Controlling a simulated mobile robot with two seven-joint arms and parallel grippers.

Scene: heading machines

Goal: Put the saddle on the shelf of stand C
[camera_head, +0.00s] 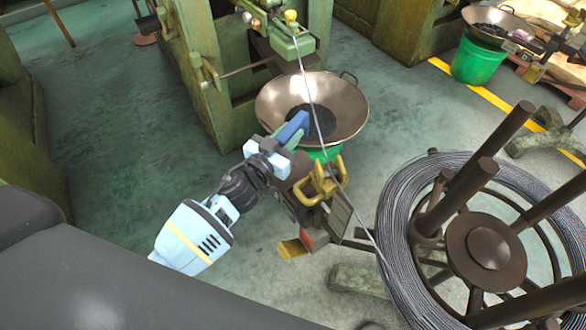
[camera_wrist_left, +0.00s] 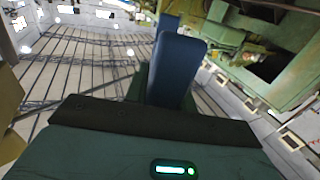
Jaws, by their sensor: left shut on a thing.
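My left gripper (camera_head: 298,125) reaches in from the lower left, its blue fingers in front of the bronze pan. In the left wrist view the blue fingers (camera_wrist_left: 175,72) stand close together. A narrow green piece (camera_head: 296,138) shows against the fingers and is mostly hidden by them. It also shows as a dark green strip in the left wrist view (camera_wrist_left: 136,86). Its full shape is hidden, so I cannot tell for sure that it is the saddle. I see no lettering that marks stand C or its shelf. My right gripper is out of view.
The wide bronze pan (camera_head: 272,104) with dark contents is just beyond the gripper, on a green tub (camera_head: 326,153). A yellow-handled metal fixture (camera_head: 322,184) is close at right. A large wire coil (camera_head: 400,205) fills the lower right. Green machines (camera_head: 205,80) stand behind. Open floor (camera_head: 105,140) lies left.

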